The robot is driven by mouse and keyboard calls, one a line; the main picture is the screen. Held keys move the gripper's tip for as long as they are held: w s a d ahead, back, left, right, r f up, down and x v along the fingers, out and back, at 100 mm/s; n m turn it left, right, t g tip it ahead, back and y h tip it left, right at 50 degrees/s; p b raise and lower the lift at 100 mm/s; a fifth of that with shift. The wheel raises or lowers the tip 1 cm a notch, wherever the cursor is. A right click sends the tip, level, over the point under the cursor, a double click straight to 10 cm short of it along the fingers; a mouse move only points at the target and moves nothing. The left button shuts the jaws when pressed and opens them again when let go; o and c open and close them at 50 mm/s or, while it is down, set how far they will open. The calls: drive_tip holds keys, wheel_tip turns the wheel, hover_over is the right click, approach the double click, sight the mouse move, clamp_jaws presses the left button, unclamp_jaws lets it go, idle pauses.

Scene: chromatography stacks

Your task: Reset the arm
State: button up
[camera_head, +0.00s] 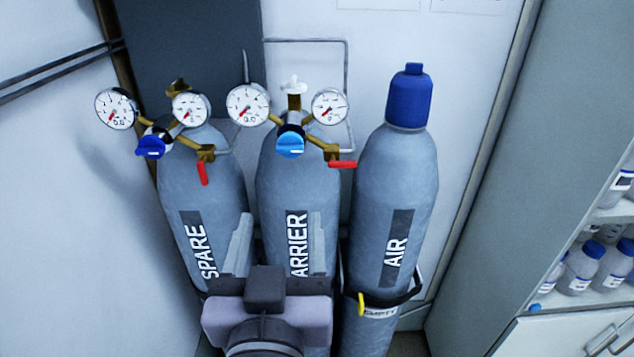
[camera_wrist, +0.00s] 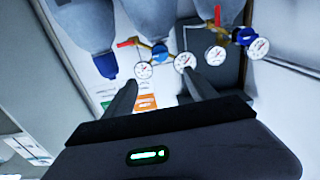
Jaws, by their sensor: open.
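My gripper (camera_head: 278,225) is in front of the SPARE and CARRIER cylinders, its two grey fingers spread apart. In the wrist view my gripper (camera_wrist: 162,79) is open, with nothing between the fingers. The SPARE cylinder (camera_head: 203,172) has two gauges, a dark blue knob and a red lever (camera_head: 203,173) pointing down. The middle cylinder (camera_head: 290,180), its label reading "ARRIER" with the start hidden, has two gauges, a light blue knob (camera_head: 290,142) and a red lever (camera_head: 343,164) lying sideways. My gripper hides the lower parts of both. Any contact cannot be told.
A cabinet (camera_head: 560,130) with shelved bottles (camera_head: 580,268) is on the right. Pipes run along the left wall.

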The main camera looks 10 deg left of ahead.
drive_tip(key=w+d+f+m+g+y+b, duration=0.2)
drive_tip(key=w+f+g, duration=0.1)
drive_tip(key=w, duration=0.3)
drive_tip(key=s+d+f+m+g+h, duration=0.1)
drive_tip(key=s+d+f+g, duration=0.2)
drive_tip(key=d+f, duration=0.2)
drive_tip(key=s+d+f+m+g+h+b, duration=0.1)
drive_tip(key=s+d+f, duration=0.3)
drive_tip(key=d, duration=0.4)
drive_tip(key=s+d+f+m+g+h+b, duration=0.1)
drive_tip(key=s+d+f+m+g+h, duration=0.1)
drive_tip(key=d, duration=0.5)
wheel_tip(320, 180, down, 4)
drive_tip(key=s+m+g, duration=0.1)
drive_tip(key=g, duration=0.1)
drive_tip(key=shift+s+r+g, duration=0.2)
drive_tip(key=shift+g, duration=0.1)
